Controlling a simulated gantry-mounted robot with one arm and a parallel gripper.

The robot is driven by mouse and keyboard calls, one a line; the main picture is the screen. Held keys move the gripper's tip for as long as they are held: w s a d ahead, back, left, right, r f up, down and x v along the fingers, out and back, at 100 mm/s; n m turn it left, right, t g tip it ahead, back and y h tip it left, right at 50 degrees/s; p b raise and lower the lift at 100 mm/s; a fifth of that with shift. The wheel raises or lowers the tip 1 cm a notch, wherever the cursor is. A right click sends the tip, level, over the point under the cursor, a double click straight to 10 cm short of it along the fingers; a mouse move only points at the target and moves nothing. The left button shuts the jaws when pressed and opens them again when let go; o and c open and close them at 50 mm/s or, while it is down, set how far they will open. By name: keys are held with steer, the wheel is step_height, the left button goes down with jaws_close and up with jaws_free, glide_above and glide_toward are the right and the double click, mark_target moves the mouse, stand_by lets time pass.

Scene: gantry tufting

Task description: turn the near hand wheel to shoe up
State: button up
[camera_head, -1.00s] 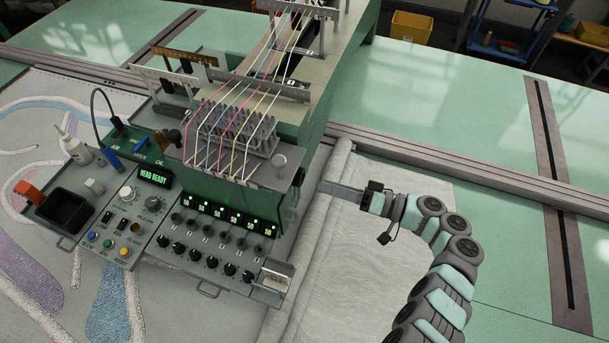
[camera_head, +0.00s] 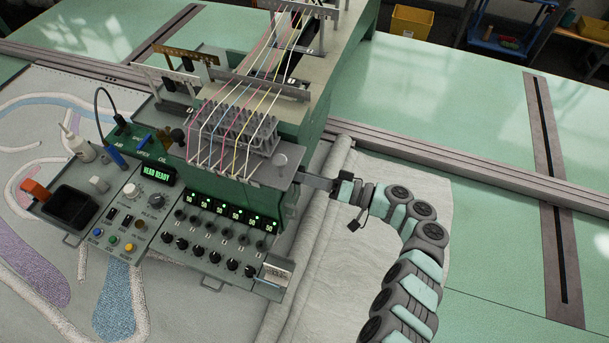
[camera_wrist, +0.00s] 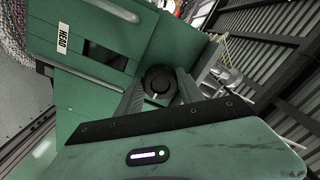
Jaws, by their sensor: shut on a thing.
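The near hand wheel (camera_wrist: 160,82) is a dark round wheel on the side of the green tufting head, seen in the wrist view. My gripper (camera_wrist: 161,90) has one grey finger on each side of the wheel and is shut on it. The fingers and the rim overlap, so the exact contact is partly hidden. In the head view my gripper (camera_head: 318,184) reaches in from the right at the head's side; its tips and the wheel are hidden by the head there. No shoe position mark is readable.
A label reading HEAD (camera_wrist: 63,39) is beside a dark slot. The control panel (camera_head: 125,220) with knobs and a HEAD READY display (camera_head: 157,173) is on the left. Coloured yarns (camera_head: 240,100) run down to the head. Cloth (camera_head: 375,230) lies under my arm.

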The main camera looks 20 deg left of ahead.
steer(key=c, duration=0.5)
steer(key=shift+m, duration=0.4)
steer(key=m+p, duration=0.1)
steer(key=m, duration=1.6)
steer(key=shift+r, duration=0.1)
steer(key=shift+m, duration=0.3)
steer(key=o, duration=1.1)
steer(key=shift+c, duration=0.2)
